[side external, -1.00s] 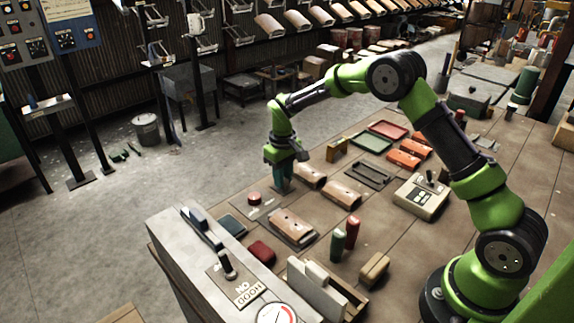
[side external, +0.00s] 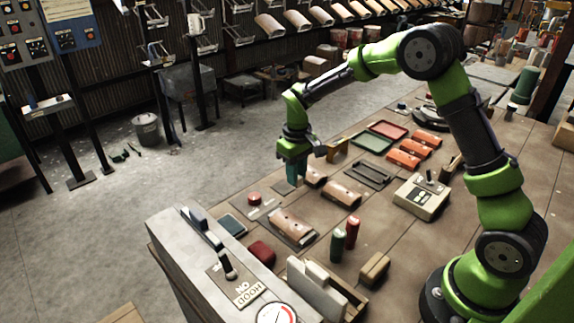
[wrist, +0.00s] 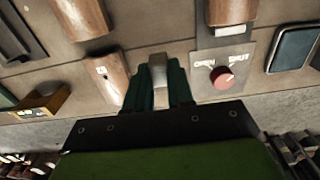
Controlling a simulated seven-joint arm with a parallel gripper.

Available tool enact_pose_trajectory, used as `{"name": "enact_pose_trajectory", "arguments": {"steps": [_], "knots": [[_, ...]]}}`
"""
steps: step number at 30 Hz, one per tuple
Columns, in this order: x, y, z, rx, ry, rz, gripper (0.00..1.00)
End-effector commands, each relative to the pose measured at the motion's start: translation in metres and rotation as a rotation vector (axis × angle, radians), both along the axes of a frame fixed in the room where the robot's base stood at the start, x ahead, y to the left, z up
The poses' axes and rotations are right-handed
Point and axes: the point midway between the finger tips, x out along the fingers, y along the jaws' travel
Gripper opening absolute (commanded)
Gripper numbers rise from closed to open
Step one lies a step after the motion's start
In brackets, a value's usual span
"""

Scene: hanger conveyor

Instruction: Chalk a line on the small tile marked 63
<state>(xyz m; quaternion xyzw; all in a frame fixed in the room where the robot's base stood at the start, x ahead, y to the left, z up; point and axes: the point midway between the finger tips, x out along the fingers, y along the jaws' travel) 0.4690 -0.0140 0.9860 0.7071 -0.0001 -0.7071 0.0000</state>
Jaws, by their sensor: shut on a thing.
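My gripper (side external: 294,180) has dark green fingers shut on a pale greyish stick (wrist: 158,70), likely the chalk. The stick shows between the fingertips in the wrist view; I cannot make it out in the side view. A small brown curved tile (wrist: 106,80) lies just left of the fingers in the wrist view, with a small unreadable mark on it. In the side view this tile (side external: 316,177) is beside the gripper's right side, partly hidden. A larger brown tile (side external: 342,193) lies nearer the camera, and another brown tile (side external: 293,227) lies on a dark plate. I cannot read 63 on any.
A red button (side external: 254,198) on a plate marked OPEN and SHUT (wrist: 222,77) is near the fingers. A wooden block (side external: 338,151), a dark frame (side external: 368,174), green tray (side external: 371,145), red and green cylinders (side external: 352,233) and a control box (side external: 421,198) stand around on the bench.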

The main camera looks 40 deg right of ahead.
Motion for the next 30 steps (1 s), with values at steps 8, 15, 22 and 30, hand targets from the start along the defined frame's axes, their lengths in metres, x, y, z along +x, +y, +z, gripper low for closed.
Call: {"name": "enact_pose_trajectory", "arguments": {"steps": [8,15,22,30], "knots": [[-0.068,0.002,0.007,0.000,-0.001,-0.001,0.00],[-0.101,0.004,0.010,0.000,-0.001,0.002,0.00],[-0.080,0.044,0.018,-0.004,-0.017,0.080,0.00],[-0.039,0.093,0.051,-0.003,-0.019,0.049,0.00]]}}
